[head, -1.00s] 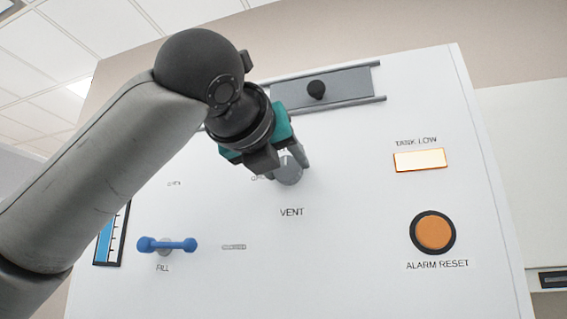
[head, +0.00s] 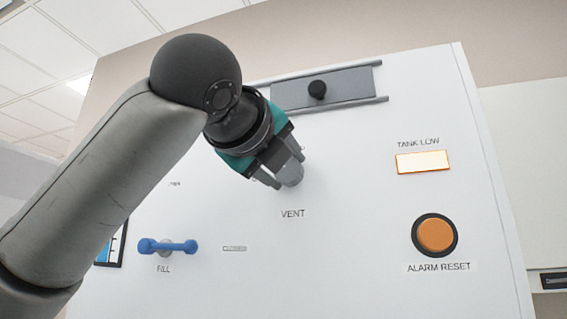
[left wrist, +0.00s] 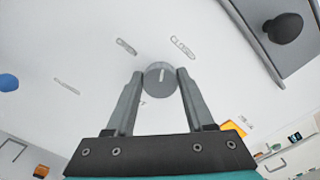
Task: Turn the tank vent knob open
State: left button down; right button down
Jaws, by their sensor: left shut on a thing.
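The grey round vent knob (head: 290,174) sits on the white panel (head: 345,240) above the VENT label. My left gripper (head: 281,178) is shut on the knob, with its fingers partly covering it in the head view. In the left wrist view the knob (left wrist: 160,77) lies between the two fingertips (left wrist: 160,80), and a light pointer line shows on its face. Two small label plates show on the panel beyond the knob in that view. Their text is too small to read surely. My right gripper is not in view.
A blue FILL handle (head: 167,246) is at the lower left, near a blue level gauge (head: 110,243). A lit TANK LOW lamp (head: 423,162) and an orange ALARM RESET button (head: 435,235) are at the right. A grey sliding cover (head: 350,87) with a black knob is above.

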pick_arm(q)
jog(key=n, duration=0.5)
jog(key=shift+f+n, duration=0.1)
jog(key=shift+n, duration=0.2)
jog(key=n+b, duration=0.1)
jog(key=n, duration=0.4)
jog(key=shift+a+f+n, duration=0.1)
jog(key=shift+n, duration=0.2)
jog(key=shift+c, duration=1.3)
grip_release()
jog(key=shift+s+b, duration=0.1)
jog(key=shift+b, duration=0.2)
jog(key=shift+s+a, duration=0.15)
jog(key=shift+s, duration=0.2)
jog(key=b+v, duration=0.4)
jog(key=v, duration=1)
